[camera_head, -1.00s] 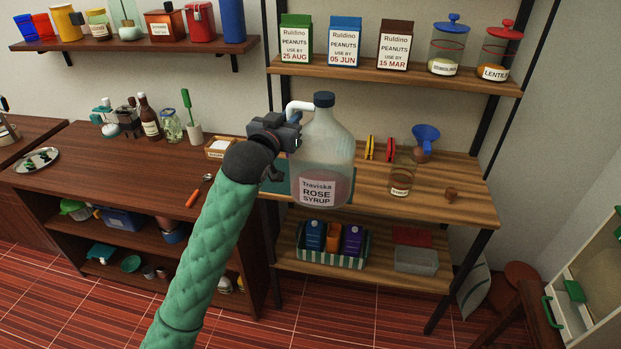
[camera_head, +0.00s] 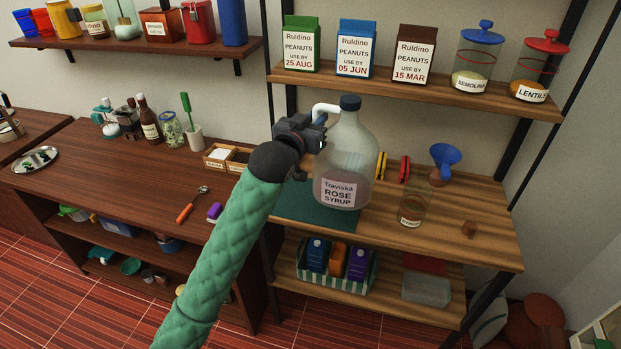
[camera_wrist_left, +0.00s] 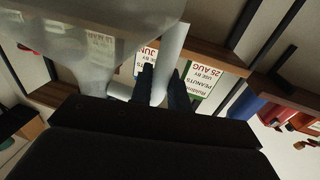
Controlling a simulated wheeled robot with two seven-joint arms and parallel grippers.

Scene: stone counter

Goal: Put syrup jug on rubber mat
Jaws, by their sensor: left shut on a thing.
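The syrup jug (camera_head: 346,158) is a clear, pinkish bottle with a dark cap, a white handle and a "Rose Syrup" label. It is upright in the head view. My left gripper (camera_head: 322,132) is shut on its white handle, from the left. In the left wrist view the handle (camera_wrist_left: 172,62) lies between the two dark fingers (camera_wrist_left: 163,90). The dark green rubber mat (camera_head: 310,210) lies on the wooden shelf, partly hidden by the jug and my arm. The jug's base appears over the mat; I cannot tell whether it touches. My right gripper is not in view.
Peanut cartons (camera_head: 356,52) and lidded jars sit on the shelf above. A wooden box (camera_head: 227,158) is left of my gripper.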

